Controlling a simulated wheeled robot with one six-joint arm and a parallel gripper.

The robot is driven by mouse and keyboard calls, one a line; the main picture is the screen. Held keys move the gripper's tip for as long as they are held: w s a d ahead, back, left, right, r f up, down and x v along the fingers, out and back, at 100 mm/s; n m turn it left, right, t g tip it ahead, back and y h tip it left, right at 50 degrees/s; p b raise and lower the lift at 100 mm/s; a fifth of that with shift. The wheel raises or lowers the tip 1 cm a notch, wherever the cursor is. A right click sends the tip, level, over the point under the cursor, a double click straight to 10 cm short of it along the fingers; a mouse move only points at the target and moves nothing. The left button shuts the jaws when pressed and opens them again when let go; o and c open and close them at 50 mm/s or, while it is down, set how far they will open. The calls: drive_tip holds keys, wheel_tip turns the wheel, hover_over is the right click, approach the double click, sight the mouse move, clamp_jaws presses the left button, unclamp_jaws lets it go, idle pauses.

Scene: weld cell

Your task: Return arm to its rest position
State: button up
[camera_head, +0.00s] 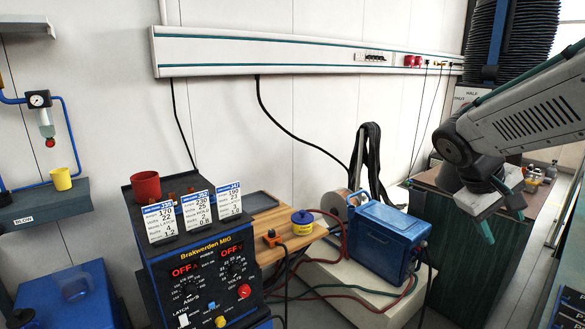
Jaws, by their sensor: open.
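My arm (528,112) reaches in from the upper right edge, pale grey with a dark joint. My gripper (503,208) is at its lower end, with teal and grey fingers pointing down and apart. It is open, and I see nothing between the fingers. In the picture it overlaps the dark green cabinet (452,255) at the right. It is right of the blue wire feeder box (385,240) and appears apart from it. How high it is above the cabinet top I cannot tell.
A welding machine (205,265) with a red cup (146,186) and several label cards on top stands at front centre. A wooden board (285,232) holds a blue and yellow pot (302,222). A yellow cup (61,179) sits on the left shelf. Cables run around the blue box.

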drive_tip(key=s+a+f+m+y, duration=0.1)
drive_tip(key=s+a+y, duration=0.2)
drive_tip(key=s+a, duration=0.3)
drive_tip(key=s+a+f+y, duration=0.2)
drive_tip(key=s+a+y, duration=0.2)
drive_tip(key=s, duration=1.1)
drive_tip(key=shift+s+a+m+t, duration=0.15)
drive_tip(key=shift+a+m+t, duration=0.25)
drive_tip(key=shift+a, duration=1.3)
